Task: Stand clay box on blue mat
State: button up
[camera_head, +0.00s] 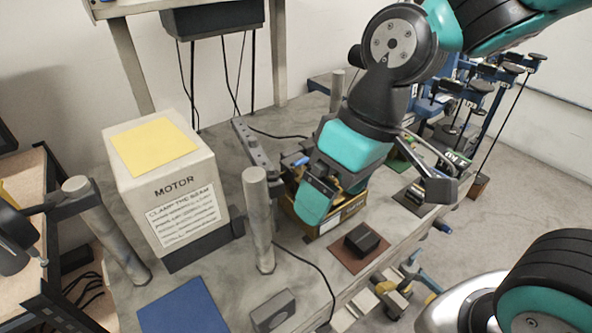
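The blue mat (185,308) lies flat on the grey bench at the front left, with nothing on it and its near edge cut off by the picture. I cannot tell for sure which thing is the clay box. A small dark block (362,239) sits on a reddish-brown mat (343,255) at the right of the bench. An open tan box (330,218) holding tools stands behind it, partly hidden by my gripper. My gripper (379,197) is above the right part of the bench, its fingers spread wide, with nothing seen between them.
A large motor box (165,190) stands at the left with a yellow sheet on top. Grey posts (258,220) rise from the bench. A small grey block (272,310) lies right of the blue mat. Clamps (470,90) line the back right.

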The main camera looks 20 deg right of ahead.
jog(key=w+d+r+m+h+p, duration=0.1)
jog(key=w+r+m+h+p, duration=0.15)
jog(key=w+p, duration=0.7)
jog(key=shift+h, duration=0.65)
jog(key=w+d+f, duration=0.1)
jog(key=f, duration=0.4)
jog(key=w+d+f, duration=0.1)
jog(key=w+f, duration=0.1)
jog(key=f, duration=0.3)
jog(key=w+d+f+b, duration=0.1)
jog(key=f, duration=0.4)
jog(key=shift+w+d+f, duration=0.1)
jog(key=shift+w+f, duration=0.1)
jog(key=shift+f, duration=0.05)
jog(key=shift+c, duration=0.3)
jog(key=c, duration=1)
jog(key=shift+r+p, duration=2.9)
jog(key=shift+r, duration=0.95)
